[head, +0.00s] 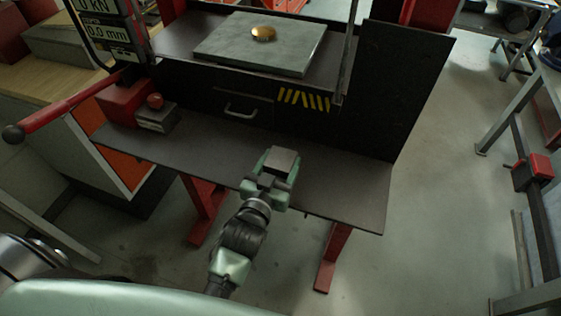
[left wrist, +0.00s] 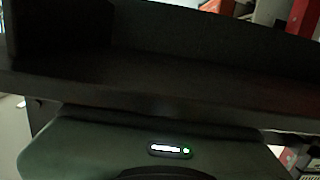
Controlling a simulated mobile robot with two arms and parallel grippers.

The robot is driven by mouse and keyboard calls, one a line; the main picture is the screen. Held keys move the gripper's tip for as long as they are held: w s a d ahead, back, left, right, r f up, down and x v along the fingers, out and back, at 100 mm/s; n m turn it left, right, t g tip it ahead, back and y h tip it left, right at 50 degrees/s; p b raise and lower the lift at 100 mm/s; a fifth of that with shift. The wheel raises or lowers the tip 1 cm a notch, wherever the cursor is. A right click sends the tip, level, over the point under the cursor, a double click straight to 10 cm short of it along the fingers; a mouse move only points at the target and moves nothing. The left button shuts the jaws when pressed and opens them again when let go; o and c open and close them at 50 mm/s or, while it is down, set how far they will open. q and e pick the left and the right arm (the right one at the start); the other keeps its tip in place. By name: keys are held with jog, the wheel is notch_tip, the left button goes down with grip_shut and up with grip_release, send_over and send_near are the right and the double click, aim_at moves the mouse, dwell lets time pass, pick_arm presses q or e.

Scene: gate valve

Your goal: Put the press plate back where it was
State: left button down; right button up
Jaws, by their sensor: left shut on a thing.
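A small grey, square-faced block, apparently the press plate (head: 284,160), is between the fingers of my left gripper (head: 277,171). My left gripper is shut on it above the front of the dark shelf (head: 340,188); the exact height is hard to judge. A stack of similar grey plates (head: 157,118) sits at the left of this shelf, beside a red box (head: 125,100). In the left wrist view my gripper's body (left wrist: 90,145) fills the bottom, and the press plate cannot be made out. My right gripper is not in view.
Behind is the press bed with a large grey plate (head: 250,58) bearing a brass disc (head: 263,33). A dark side panel (head: 395,90) bounds the shelf at right. A red lever (head: 65,105) juts out at left. The shelf's middle looks clear.

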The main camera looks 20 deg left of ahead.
aim_at(276, 173)
pick_arm(q)
jog(key=shift+s+f, duration=0.15)
jog(key=shift+f, duration=0.5)
jog(key=shift+c, duration=1.4)
grip_release()
jog(key=shift+s+f+g, duration=0.15)
jog(key=shift+f+g, duration=0.1)
jog(key=shift+g, duration=0.05)
jog(key=shift+s, duration=0.5)
jog(key=s, duration=0.2)
jog(key=s+r+b, duration=0.1)
jog(key=s, duration=0.1)
jog(key=s+r+b, duration=0.1)
jog(key=s, duration=0.1)
jog(key=shift+s+a, duration=0.1)
jog(key=shift+s, duration=0.05)
jog(key=shift+s+r, duration=0.1)
jog(key=shift+r, duration=0.15)
